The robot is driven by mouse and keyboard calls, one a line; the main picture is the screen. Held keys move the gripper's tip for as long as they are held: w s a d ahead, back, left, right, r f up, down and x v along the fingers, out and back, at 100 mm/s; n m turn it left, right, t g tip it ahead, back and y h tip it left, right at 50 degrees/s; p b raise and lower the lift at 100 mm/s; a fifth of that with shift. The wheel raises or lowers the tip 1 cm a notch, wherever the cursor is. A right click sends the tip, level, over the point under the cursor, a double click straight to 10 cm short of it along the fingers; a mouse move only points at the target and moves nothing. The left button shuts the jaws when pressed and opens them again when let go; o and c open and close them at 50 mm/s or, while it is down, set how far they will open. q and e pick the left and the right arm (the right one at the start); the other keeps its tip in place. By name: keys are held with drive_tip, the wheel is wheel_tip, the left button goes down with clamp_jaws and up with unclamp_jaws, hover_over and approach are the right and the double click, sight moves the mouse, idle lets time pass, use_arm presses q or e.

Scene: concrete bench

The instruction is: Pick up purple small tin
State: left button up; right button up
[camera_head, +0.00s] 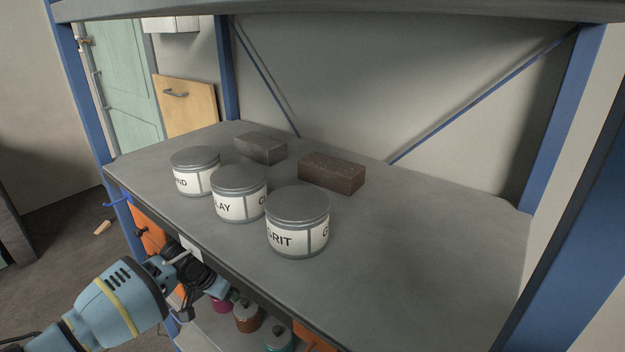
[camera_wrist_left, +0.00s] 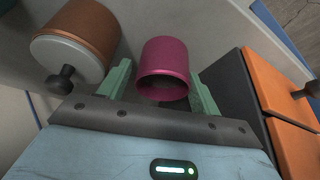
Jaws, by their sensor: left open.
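The purple small tin (camera_wrist_left: 165,62) is a magenta cylinder in the left wrist view. It lies between the two green fingers of my left gripper (camera_wrist_left: 160,88), with a gap on each side. The gripper is open and holds nothing. In the head view the tin (camera_head: 220,307) shows on the shelf below the bench top, partly hidden by my left gripper (camera_head: 232,294). My right gripper is in neither view.
A copper tin (camera_head: 247,317) with a dark knob stands close beside the purple tin, and a teal tin (camera_head: 278,338) stands farther right. Orange drawers (camera_wrist_left: 275,82) flank the shelf. The bench top (camera_head: 410,240) overhangs it, carrying three labelled tins and two bricks.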

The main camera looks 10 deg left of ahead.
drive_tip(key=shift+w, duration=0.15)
use_arm(q)
drive_tip(key=c, duration=0.8)
drive_tip(key=shift+c, duration=0.2)
drive_tip(key=shift+r, duration=0.1)
